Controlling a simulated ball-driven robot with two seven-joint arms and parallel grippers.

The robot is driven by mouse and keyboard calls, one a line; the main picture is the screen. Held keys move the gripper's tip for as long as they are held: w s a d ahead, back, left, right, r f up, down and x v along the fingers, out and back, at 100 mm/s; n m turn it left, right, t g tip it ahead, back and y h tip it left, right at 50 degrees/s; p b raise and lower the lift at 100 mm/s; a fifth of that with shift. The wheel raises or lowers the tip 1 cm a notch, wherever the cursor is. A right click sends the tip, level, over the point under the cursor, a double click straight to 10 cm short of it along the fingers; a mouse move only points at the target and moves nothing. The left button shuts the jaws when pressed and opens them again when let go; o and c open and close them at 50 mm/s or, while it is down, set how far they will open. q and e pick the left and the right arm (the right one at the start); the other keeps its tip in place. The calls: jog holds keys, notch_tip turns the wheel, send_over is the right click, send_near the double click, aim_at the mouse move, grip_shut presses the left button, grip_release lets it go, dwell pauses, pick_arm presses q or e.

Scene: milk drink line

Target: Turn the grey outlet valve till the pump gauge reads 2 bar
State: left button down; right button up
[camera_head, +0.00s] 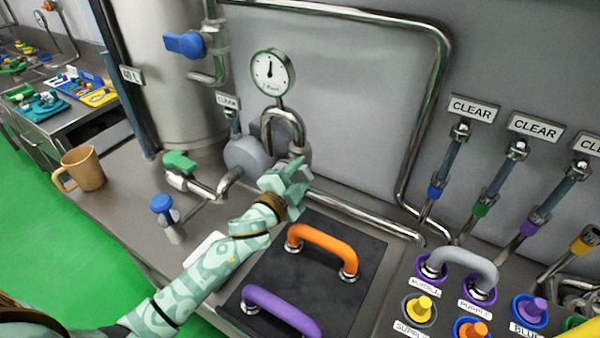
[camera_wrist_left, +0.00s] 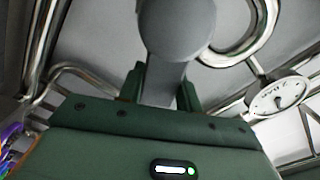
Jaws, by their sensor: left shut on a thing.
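The grey outlet valve shows in the left wrist view as a rounded grey body with a flat grey handle (camera_wrist_left: 163,82). My left gripper (camera_wrist_left: 160,92) is shut on this handle, one green finger on each side. In the head view my left gripper (camera_head: 292,180) is at the pipework just right of the round grey pump (camera_head: 247,155) and hides most of the valve. The pump gauge (camera_head: 272,72) stands above, white-faced, its dark needle pointing about straight up; its numbers are too small to read. The gauge also shows tilted in the left wrist view (camera_wrist_left: 278,96). My right gripper is not in view.
A green-handled valve (camera_head: 180,163) and a blue knob (camera_head: 162,204) stand left of my gripper. A dark mat (camera_head: 320,285) with an orange handle (camera_head: 322,243) and a purple handle (camera_head: 282,310) lies in front. Steel pipes run along the wall. A brown mug (camera_head: 82,168) stands far left.

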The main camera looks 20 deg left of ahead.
pick_arm(q)
jog(key=c, duration=1)
grip_release()
jog(key=shift+o, duration=0.2)
jog(key=s+a, duration=0.2)
jog(key=s, duration=1.4)
jog(key=shift+s+a, duration=0.1)
